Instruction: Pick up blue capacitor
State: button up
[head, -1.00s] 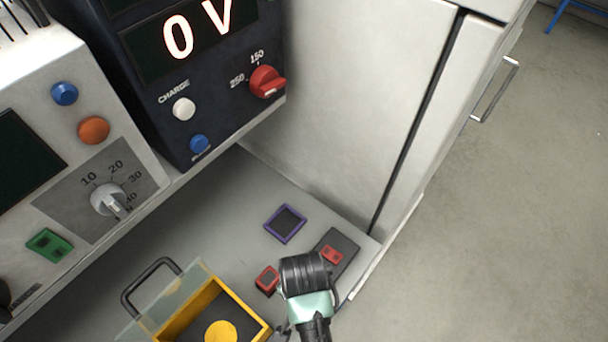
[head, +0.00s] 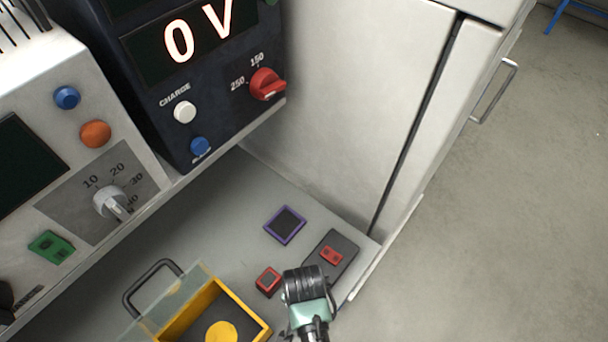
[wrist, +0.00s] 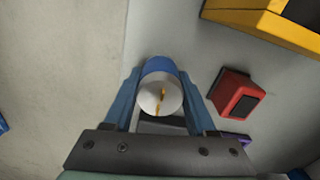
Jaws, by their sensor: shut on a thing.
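The blue capacitor (wrist: 158,66) shows in the wrist view as a short cylinder with a blue side and a pale silver end facing the camera. It sits between the two blue fingers of my gripper (wrist: 160,80), which are shut on it from both sides. In the head view my gripper (head: 305,287) is over the front right part of the bench, just right of a small red block. There its fingers and the capacitor are hidden behind the wrist. I cannot tell whether the capacitor touches the bench.
A red block (head: 268,281) with a dark top lies close left of my gripper. A yellow box (head: 256,324) stands further left. A purple-edged square pad (head: 285,225) and a dark plate (head: 341,250) with a red piece lie behind. A tall pale cabinet (head: 350,90) bounds the back.

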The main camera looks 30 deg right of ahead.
grip_shut()
